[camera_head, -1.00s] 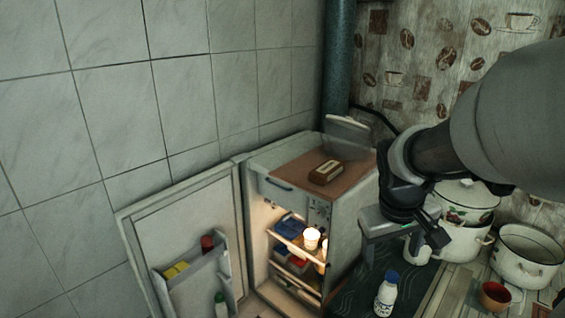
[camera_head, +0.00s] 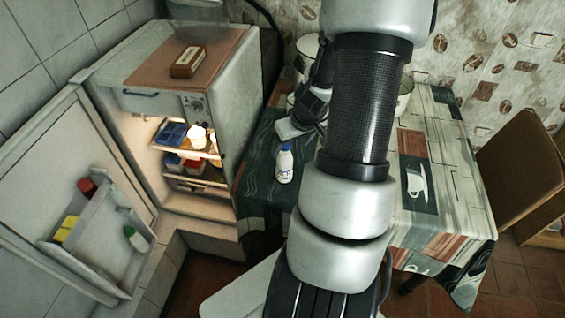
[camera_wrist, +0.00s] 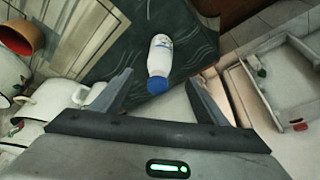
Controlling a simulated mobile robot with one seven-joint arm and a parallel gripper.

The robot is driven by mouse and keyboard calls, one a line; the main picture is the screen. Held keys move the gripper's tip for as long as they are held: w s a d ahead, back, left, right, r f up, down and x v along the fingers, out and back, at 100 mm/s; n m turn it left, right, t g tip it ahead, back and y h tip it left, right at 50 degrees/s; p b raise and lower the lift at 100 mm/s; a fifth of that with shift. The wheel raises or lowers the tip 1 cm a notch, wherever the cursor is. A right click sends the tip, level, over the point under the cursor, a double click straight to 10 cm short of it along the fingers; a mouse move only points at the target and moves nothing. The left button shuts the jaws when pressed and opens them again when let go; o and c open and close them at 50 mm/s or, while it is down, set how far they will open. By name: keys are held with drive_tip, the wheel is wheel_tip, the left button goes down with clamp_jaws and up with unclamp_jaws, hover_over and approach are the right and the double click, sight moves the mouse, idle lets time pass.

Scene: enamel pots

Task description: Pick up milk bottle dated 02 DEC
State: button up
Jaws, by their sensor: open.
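A white milk bottle with a blue cap (camera_head: 284,165) stands on the dark green part of the tablecloth near the fridge. Its label shows dark print, but I cannot read a date. In the wrist view the bottle (camera_wrist: 161,52) shows cap toward me, ahead of and between the fingers. My gripper (camera_wrist: 160,78) is open and empty. In the head view, my gripper is partly hidden behind my arm, behind the bottle and slightly to its right.
Enamel pots and a reddish cup (camera_wrist: 20,38) are beside my gripper. A chair (camera_head: 520,170) stands right.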

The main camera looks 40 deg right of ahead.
sight(285, 158)
drive_tip(key=x, duration=1)
drive_tip(key=shift+w+d+f, duration=0.15)
drive_tip(key=shift+f, duration=0.15)
drive_tip(key=shift+c, duration=0.2)
